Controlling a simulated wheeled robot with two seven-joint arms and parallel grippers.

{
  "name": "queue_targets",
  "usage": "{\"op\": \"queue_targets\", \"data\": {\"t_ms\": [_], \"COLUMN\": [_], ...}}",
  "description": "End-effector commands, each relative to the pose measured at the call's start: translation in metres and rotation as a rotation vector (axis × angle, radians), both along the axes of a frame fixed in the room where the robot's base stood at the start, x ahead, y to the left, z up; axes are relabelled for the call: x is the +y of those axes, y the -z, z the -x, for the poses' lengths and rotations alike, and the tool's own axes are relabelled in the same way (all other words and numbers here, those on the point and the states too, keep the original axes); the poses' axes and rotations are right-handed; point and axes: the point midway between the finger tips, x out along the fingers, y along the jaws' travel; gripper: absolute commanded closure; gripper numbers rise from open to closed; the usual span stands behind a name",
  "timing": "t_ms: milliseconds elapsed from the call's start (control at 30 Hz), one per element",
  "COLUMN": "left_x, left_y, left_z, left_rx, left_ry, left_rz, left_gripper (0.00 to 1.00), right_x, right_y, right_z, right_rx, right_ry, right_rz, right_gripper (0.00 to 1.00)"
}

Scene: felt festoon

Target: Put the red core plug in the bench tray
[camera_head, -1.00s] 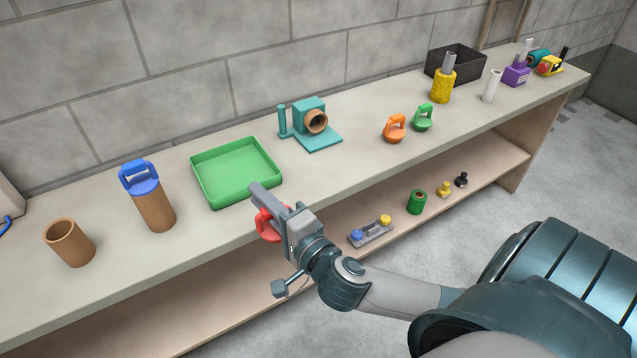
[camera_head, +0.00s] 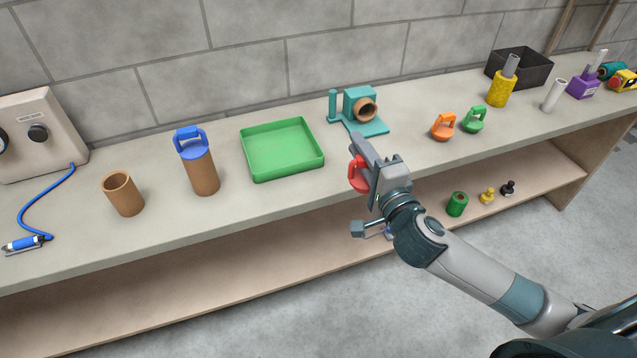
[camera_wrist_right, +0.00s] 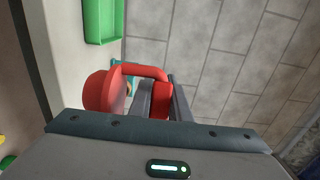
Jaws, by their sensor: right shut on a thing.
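The red core plug (camera_head: 358,175) is held in my right gripper (camera_head: 367,158), in front of the bench's front edge. In the right wrist view the red plug (camera_wrist_right: 125,88) shows its round body and looped handle, with the fingers (camera_wrist_right: 158,100) shut on the handle. The green bench tray (camera_head: 283,168) sits empty on the bench top, to the left of the gripper. A corner of the tray (camera_wrist_right: 103,20) shows at the top of the right wrist view. My left gripper is not in view.
A brown tube with a blue plug (camera_head: 203,174) and an open brown tube (camera_head: 123,194) stand left of the tray. A teal stand (camera_head: 360,105) is behind the gripper. Orange (camera_head: 443,127) and green (camera_head: 474,120) plugs stand to the right. Several small items are on the lower shelf.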

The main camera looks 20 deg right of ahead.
Motion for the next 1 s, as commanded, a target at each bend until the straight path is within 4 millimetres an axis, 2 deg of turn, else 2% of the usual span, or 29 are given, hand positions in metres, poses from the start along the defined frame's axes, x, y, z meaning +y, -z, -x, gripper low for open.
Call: {"op": "queue_targets", "data": {"t_ms": [167,433,600,767,1000], "left_x": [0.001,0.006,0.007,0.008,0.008], "left_y": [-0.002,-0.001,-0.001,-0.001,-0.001], "left_z": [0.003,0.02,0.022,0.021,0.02], "left_rx": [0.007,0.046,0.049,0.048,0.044], "left_ry": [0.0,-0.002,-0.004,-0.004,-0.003], "left_rz": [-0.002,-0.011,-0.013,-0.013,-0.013], "left_gripper": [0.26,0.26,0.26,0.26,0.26], "right_x": [0.014,0.046,0.064,0.072,0.072], "right_y": [0.012,0.042,0.059,0.066,0.067], "right_z": [-0.016,-0.054,-0.076,-0.085,-0.086], "right_rx": [0.001,0.002,0.001,0.0,0.0], "right_ry": [0.0,0.001,0.001,0.0,0.0], "right_rz": [-0.005,-0.004,-0.004,-0.001,0.0], "right_gripper": [1.0,1.0,1.0,1.0,1.0]}}
